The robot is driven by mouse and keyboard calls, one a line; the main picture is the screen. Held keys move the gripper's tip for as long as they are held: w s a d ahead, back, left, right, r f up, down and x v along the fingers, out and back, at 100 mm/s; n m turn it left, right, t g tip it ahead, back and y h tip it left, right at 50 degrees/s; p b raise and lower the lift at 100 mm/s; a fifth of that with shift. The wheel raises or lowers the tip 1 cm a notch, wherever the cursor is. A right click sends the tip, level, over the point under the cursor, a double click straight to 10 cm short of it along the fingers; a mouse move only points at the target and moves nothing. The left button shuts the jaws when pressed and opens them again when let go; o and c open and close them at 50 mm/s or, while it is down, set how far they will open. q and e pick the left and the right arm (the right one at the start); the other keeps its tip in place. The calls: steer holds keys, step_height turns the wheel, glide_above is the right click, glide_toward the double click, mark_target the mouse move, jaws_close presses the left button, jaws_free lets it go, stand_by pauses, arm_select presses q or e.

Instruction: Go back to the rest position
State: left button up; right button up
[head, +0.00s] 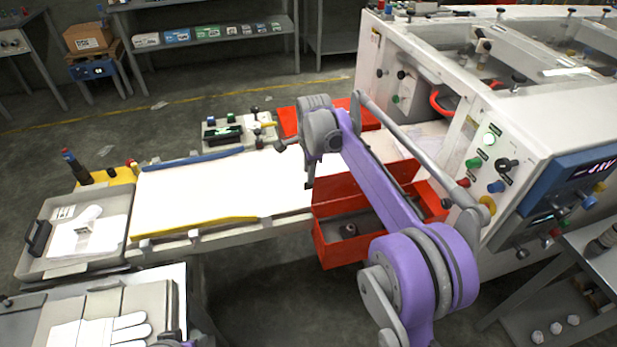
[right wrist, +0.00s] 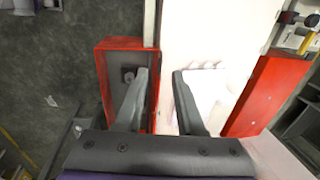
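My right gripper (head: 309,182) hangs pointing down over the right end of the white work surface (head: 215,190), beside the front red bin (head: 325,245). In the right wrist view its two fingers (right wrist: 163,75) stand apart with nothing between them. A white glove shape (head: 115,331) lies on a grey tray at the bottom left. A pale, crumpled-looking patch (right wrist: 208,88) shows on the white surface past the right finger; I cannot tell what it is. My left gripper is not clearly seen in either view.
A large white machine (head: 520,120) with buttons stands at the right. A second red bin (head: 288,122) is behind the arm. A grey tray (head: 60,262) with a white piece sits at the left. Blue (head: 190,160) and yellow (head: 190,227) strips edge the surface. Shelves stand at the back.

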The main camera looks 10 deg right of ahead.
steer(key=shift+r, duration=0.1)
stand_by(0.4)
steer(key=s+d+r+n+t, duration=0.1)
steer(key=s+r+n, duration=0.1)
steer(key=s+n, duration=0.5)
steer(key=s+r+n+t, duration=0.1)
steer(key=s+r+n, duration=0.1)
steer(key=s, duration=0.9)
steer(key=s+f+n, duration=0.4)
steer(key=s, duration=0.5)
steer(key=s+d+f+n+t+p, duration=0.1)
steer(key=s+f+n, duration=0.2)
steer(key=s, duration=0.6)
steer(key=shift+f+n+p, duration=0.3)
steer(key=shift+f+n, duration=0.1)
steer(key=shift+n, duration=0.4)
steer(key=shift+w, duration=0.1)
steer(key=shift+c, duration=0.3)
